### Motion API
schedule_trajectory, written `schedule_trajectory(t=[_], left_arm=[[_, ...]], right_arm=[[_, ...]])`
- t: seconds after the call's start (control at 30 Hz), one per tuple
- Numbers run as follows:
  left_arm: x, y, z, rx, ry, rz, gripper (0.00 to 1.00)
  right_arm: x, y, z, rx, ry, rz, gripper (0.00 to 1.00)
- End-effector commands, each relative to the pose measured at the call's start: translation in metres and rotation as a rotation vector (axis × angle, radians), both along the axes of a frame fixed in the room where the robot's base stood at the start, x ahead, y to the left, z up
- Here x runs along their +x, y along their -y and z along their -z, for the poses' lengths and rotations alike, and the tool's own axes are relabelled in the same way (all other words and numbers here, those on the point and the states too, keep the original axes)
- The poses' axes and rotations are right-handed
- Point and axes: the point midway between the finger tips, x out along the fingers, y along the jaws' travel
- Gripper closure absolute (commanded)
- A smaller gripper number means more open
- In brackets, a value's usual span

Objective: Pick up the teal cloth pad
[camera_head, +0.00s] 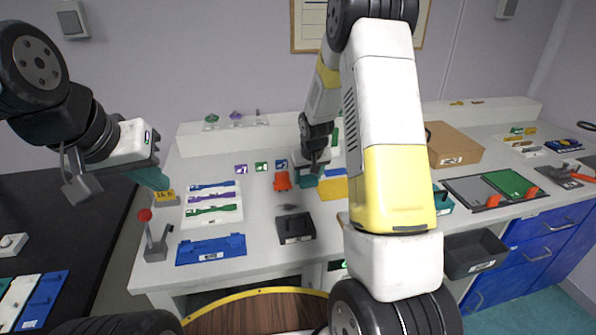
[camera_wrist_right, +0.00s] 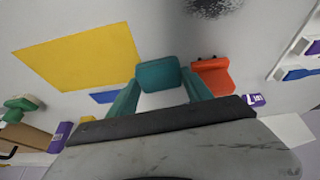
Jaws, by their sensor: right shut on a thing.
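The teal cloth pad (camera_wrist_right: 158,74) is between the teal fingertips of my right gripper (camera_wrist_right: 162,92) in the right wrist view. The gripper is shut on it. In the head view the pad (camera_head: 306,180) shows below my right gripper (camera_head: 309,170), near the middle of the bench. I cannot tell whether the pad touches the bench. My left gripper (camera_head: 148,178) is at the left, over the bench's left end and away from the pad. Its teal fingertips overlap in the view, so its opening is unclear.
An orange object (camera_head: 282,181) stands close beside the pad, and a yellow sheet (camera_head: 334,188) lies on its other side. A dark smudge (camera_head: 289,207) and a black box (camera_head: 295,227) are nearer the front. A red-knobbed lever (camera_head: 156,243) stands at the left edge.

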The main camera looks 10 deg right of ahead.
Motion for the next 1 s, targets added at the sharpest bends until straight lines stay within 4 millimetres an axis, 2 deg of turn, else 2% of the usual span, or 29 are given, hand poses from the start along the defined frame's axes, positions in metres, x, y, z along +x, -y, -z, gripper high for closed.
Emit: schedule_trajectory(t=[0.1, 0.27, 0.53, 0.7, 0.83, 1.0], left_arm=[[0.0, 0.0, 0.0, 0.0, 0.0, 0.0, 1.0], [0.0, 0.0, 0.0, 0.0, 0.0, 0.0, 1.0], [0.0, 0.0, 0.0, 0.0, 0.0, 0.0, 1.0], [0.0, 0.0, 0.0, 0.0, 0.0, 0.0, 1.0], [0.0, 0.0, 0.0, 0.0, 0.0, 0.0, 1.0], [0.0, 0.0, 0.0, 0.0, 0.0, 0.0, 1.0]], right_arm=[[0.001, 0.0, -0.02, 0.0, 0.004, 0.0, 0.8], [-0.033, 0.016, -0.02, 0.0, 0.0, 0.003, 0.8], [-0.098, 0.048, -0.026, 0.001, -0.001, 0.004, 0.8], [-0.127, 0.061, -0.029, 0.0, 0.001, 0.002, 0.8], [-0.139, 0.067, -0.03, 0.0, 0.0, 0.002, 0.8], [-0.144, 0.069, -0.031, 0.0, 0.001, -0.001, 0.8]])
